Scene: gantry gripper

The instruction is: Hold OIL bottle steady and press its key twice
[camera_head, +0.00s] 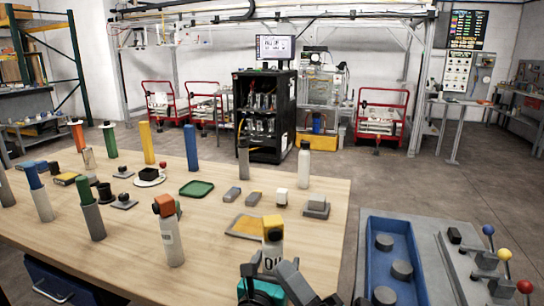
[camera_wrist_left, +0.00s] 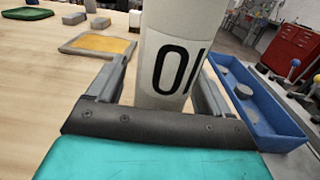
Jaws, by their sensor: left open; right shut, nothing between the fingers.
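The white OIL bottle (camera_head: 272,258) with a yellow and dark top (camera_head: 273,228) stands upright at the table's front edge. In the left wrist view the bottle (camera_wrist_left: 172,45) shows large black letters "OI" and its top is out of frame. My left gripper (camera_wrist_left: 165,90) is open, with a finger on each side of the bottle; whether they touch it is unclear. Its teal body shows in the head view (camera_head: 260,292). My right gripper (camera_head: 290,270) is shut and empty, low and just right of the bottle, partly cut off by the frame.
A white bottle with an orange top (camera_head: 171,240) stands to the left on the wooden table (camera_head: 120,262). A yellow-topped pad (camera_head: 244,228) lies behind the OIL bottle. A blue tray (camera_head: 372,228) and a panel with coloured levers (camera_head: 462,268) are at right.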

